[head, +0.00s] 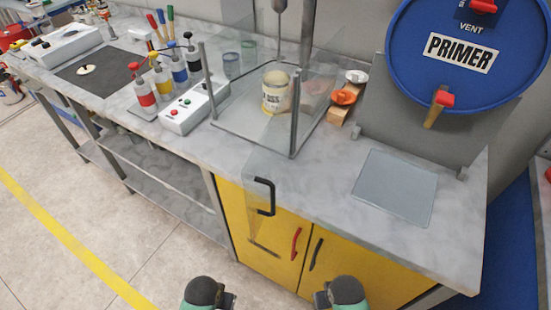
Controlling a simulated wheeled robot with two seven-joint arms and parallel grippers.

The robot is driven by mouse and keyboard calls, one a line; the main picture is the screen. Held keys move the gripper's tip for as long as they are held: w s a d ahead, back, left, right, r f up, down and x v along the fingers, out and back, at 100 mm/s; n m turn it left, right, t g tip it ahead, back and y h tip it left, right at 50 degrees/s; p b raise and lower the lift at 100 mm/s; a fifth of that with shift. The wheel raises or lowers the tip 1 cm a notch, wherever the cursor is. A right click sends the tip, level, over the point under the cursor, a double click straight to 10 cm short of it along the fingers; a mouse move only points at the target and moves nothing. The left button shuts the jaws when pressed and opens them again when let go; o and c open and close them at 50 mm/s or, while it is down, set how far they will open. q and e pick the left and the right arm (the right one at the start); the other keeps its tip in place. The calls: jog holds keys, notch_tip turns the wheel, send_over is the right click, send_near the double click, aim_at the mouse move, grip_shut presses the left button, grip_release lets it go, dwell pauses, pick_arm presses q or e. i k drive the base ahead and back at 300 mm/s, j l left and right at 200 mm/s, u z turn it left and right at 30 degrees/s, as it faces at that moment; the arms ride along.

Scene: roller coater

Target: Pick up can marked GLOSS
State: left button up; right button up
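A cream-yellow can (276,92) stands upright inside a clear-walled enclosure (240,131) on the grey counter, under a vertical stirrer shaft (280,35). Its label is too small to read with certainty. A clear panel with a black handle (265,197) sticks out in front of the enclosure, over the counter's front edge. My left gripper (232,301) and my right gripper (320,300) are at the bottom edge of the head view, in front of the yellow cabinet and well apart from the can. Both are cut off, so their opening is hidden.
A white button box (193,108) and several pump bottles (143,93) stand left of the enclosure. An orange cup (343,97) sits on a wooden block to its right. A blue PRIMER drum (461,65) and a grey plate (395,187) are at right. Counter around the plate is clear.

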aim_at(276, 93)
jog(key=k+l+u, duration=0.2)
jog(key=u, duration=0.15)
jog(key=k+l+u, duration=0.15)
jog(key=k+u, duration=0.25)
jog(key=i, duration=0.1)
